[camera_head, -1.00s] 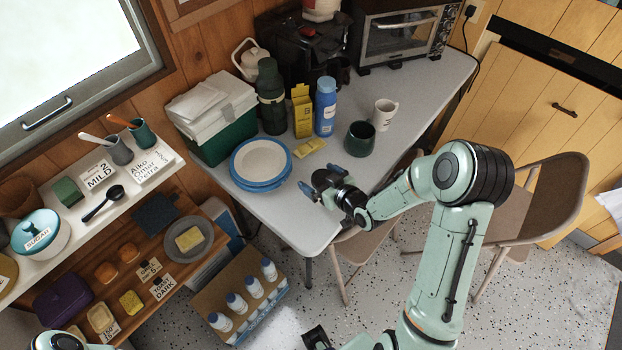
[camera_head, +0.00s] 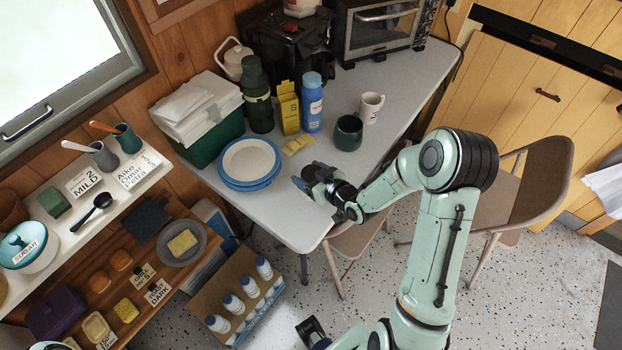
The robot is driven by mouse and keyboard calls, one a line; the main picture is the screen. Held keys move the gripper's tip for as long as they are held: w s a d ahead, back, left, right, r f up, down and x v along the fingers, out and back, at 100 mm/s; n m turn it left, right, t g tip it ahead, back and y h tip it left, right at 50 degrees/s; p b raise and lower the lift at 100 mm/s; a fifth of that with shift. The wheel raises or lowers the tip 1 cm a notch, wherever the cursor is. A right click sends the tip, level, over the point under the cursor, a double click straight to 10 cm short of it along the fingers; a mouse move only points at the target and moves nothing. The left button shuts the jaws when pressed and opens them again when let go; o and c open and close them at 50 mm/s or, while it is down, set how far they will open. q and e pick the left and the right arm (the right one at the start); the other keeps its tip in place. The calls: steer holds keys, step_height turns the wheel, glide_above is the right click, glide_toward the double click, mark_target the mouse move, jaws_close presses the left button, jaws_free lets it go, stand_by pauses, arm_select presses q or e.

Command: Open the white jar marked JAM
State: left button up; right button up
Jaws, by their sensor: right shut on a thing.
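No jar marked JAM can be made out in the head view. The one jar I can read is a white jar with a teal lid (camera_head: 38,258), marked SUGAR, on the white shelf at the left; its lid is on. My right gripper (camera_head: 311,178) is over the table's front edge, right of the stacked plates. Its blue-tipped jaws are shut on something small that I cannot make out.
The table (camera_head: 278,218) holds blue-rimmed plates (camera_head: 250,160), a cooler (camera_head: 205,120), flasks, a yellow box (camera_head: 288,108), two mugs and a toaster oven (camera_head: 385,30). Folding chairs (camera_head: 540,185) stand close by. A box of white bottles (camera_head: 240,290) is on the floor. The table front is clear.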

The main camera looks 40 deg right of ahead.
mark_target(309, 170)
arm_select(q)
steer(key=r+p, duration=0.1)
steer(key=w+r+p, duration=0.1)
steer(key=r, duration=0.1)
steer(key=w+r+p, duration=0.1)
steer(key=r+p, duration=0.1)
steer(key=shift+w, duration=0.15)
arm_select(e)
step_height(309, 170, up, 20)
arm_select(q)
steer(key=shift+f, duration=0.1)
arm_select(e)
steer(key=o, duration=0.6)
steer(key=c, duration=0.7)
steer(key=w+a+f+n+g+y, duration=0.1)
steer(key=w+a+f+n+y, duration=0.1)
steer(key=a+f, duration=0.3)
steer(key=w+a+f+n+g+y, duration=0.1)
steer(key=a+f, duration=0.5)
steer(key=a, duration=0.7)
steer(key=w+a+f+n+y, duration=0.4)
steer(key=a+f, duration=0.1)
steer(key=a, duration=0.4)
steer(key=shift+f+g+y, duration=0.3)
steer(key=shift+f+g, duration=0.1)
steer(key=shift+a+f, duration=0.1)
steer(key=shift+a, duration=0.25)
jaws_close()
